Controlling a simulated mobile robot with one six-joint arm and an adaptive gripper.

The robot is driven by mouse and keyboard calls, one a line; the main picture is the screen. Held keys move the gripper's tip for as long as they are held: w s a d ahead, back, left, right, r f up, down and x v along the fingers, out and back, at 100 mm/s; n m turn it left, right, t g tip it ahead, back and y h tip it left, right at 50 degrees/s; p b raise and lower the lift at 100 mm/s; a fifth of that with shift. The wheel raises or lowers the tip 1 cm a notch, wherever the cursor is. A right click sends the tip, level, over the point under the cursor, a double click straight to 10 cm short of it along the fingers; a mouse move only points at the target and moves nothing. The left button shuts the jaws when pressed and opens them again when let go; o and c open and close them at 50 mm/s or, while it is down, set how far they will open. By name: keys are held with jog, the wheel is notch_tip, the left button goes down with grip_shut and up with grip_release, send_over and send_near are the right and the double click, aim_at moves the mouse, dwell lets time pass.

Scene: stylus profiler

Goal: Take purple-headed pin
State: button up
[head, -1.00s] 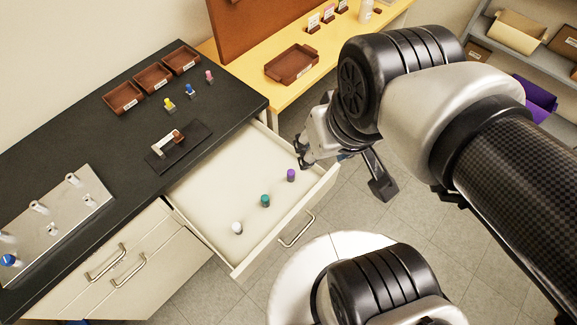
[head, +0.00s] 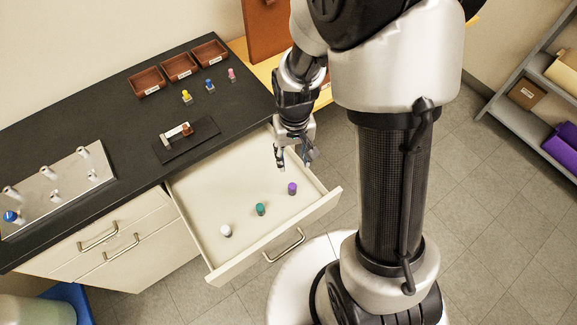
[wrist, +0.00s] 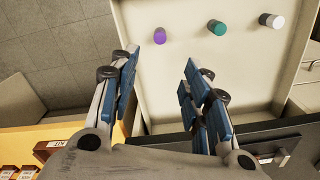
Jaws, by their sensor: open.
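The purple-headed pin (head: 292,188) stands upright in the open drawer (head: 216,262), near its right front corner. It also shows in the wrist view (wrist: 159,35), beyond my fingertips and a little left of the gap's middle. A teal-headed pin (head: 260,209) and a white-headed pin (head: 226,230) stand in the same drawer, in a row to its left. My gripper (head: 294,164) is open and empty, above the back right part of the drawer. In the wrist view my two fingers (wrist: 165,72) are spread apart, with only bare drawer floor between them.
The black bench top (head: 95,150) behind the drawer holds a small stand (head: 186,139), brown trays (head: 180,67), yellow, blue and pink-headed pins (head: 210,86), and a metal plate with pegs (head: 68,178). The drawer's walls rise around the pins.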

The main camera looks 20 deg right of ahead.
jog(key=b, duration=0.3)
send_over(292, 184)
jog(key=f, duration=1)
jog(key=shift+s+f, duration=0.15)
jog(key=shift+s, duration=0.15)
jog(key=shift+w+f+b, duration=0.15)
jog(key=shift+f+b, duration=0.6)
jog(key=shift+f, duration=0.75)
jog(key=shift+w+f+b, duration=0.1)
jog(key=shift+f+b, duration=0.65)
jog(key=shift+f, duration=0.7)
jog(key=shift+r, duration=0.1)
grip_shut()
